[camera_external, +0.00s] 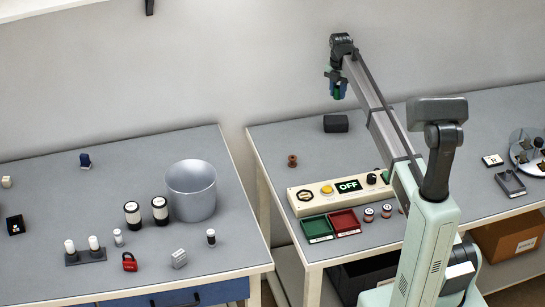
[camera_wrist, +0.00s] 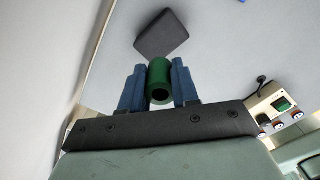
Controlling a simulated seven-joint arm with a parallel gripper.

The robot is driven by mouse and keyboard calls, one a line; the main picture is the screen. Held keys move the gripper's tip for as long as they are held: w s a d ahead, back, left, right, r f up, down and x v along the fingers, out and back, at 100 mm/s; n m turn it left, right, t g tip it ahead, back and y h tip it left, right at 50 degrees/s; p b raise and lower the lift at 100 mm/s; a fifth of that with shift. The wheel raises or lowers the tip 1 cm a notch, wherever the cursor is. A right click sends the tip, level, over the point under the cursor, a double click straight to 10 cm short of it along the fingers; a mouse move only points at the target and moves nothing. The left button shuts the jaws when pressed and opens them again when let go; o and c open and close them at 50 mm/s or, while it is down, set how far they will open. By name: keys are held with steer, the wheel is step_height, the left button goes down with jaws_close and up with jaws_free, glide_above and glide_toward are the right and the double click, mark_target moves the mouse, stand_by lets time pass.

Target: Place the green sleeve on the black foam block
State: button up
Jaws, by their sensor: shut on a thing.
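My gripper (camera_external: 338,88) is shut on the green sleeve (camera_wrist: 160,81) and holds it in the air above the back of the right table. In the wrist view the gripper's blue fingers (camera_wrist: 160,88) press on the sleeve from both sides, and its open end shows. The black foam block (camera_external: 336,123) lies on the right table, below the gripper in the external view. In the wrist view the block (camera_wrist: 162,36) shows beyond the sleeve, apart from it. The top of the block looks bare.
A control panel (camera_external: 316,195) with a lit OFF display stands nearer the front. A green tray (camera_external: 317,229) and a red tray (camera_external: 345,222) are in front of it. A brown spool (camera_external: 292,160) stands left of the block. The table around the block is clear.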

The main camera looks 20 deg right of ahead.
mark_target(338, 87)
steer(key=shift+f, duration=4.4)
steer(key=o, duration=1)
steer(key=shift+f, duration=0.1)
step_height(338, 87, up, 12)
steer(key=shift+r, duration=0.15)
